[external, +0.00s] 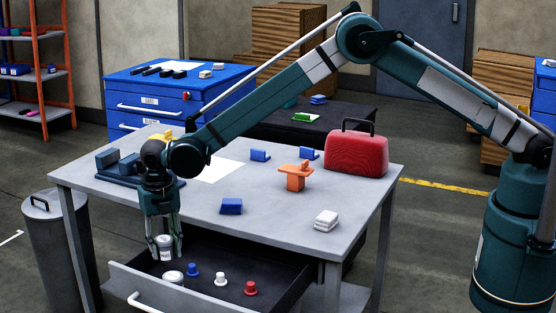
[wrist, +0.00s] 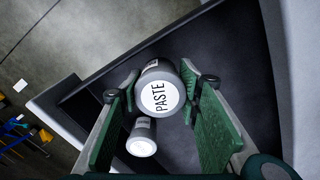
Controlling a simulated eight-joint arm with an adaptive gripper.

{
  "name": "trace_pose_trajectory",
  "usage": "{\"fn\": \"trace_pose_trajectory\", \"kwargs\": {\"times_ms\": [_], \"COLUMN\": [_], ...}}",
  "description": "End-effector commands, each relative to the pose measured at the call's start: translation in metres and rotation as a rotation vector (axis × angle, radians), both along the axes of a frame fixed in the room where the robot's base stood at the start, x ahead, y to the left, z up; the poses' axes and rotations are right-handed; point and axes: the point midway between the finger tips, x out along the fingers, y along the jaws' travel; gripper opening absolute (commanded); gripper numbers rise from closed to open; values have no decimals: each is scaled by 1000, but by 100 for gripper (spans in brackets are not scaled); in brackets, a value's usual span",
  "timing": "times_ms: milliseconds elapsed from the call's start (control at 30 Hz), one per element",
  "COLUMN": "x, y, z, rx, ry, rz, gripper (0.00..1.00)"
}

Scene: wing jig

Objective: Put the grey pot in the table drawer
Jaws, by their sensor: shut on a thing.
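A grey pot (external: 165,241) with a pale top is held upright between the fingers of my gripper (external: 164,250), over the left part of the open table drawer (external: 200,299). In the wrist view the same grey pot (wrist: 158,74) shows a white lid marked PASTE between the green finger pads of my gripper (wrist: 160,88). The drawer's dark floor (wrist: 228,45) lies beneath it. A second, similar grey pot (external: 173,278) stands in the drawer near its front; it also shows in the wrist view (wrist: 141,138). I cannot tell the exact height of the held pot.
Blue (external: 192,271), white (external: 220,279) and red (external: 250,289) pegs stand in the drawer. The table top (external: 280,225) above carries a red case (external: 356,153), an orange part (external: 295,178) and blue blocks (external: 231,206). A grey bin (external: 55,250) stands left.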

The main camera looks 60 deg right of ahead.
Motion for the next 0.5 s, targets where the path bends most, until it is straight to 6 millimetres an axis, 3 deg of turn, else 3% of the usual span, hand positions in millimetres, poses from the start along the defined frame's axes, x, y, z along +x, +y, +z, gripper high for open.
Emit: {"fn": "trace_pose_trajectory", "kwargs": {"times_ms": [300, 500], "x": [0, 0], "y": [0, 0], "z": [-29, -37], "rx": [0, 0], "ry": [0, 0], "rz": [0, 0], "gripper": [20, 20]}}
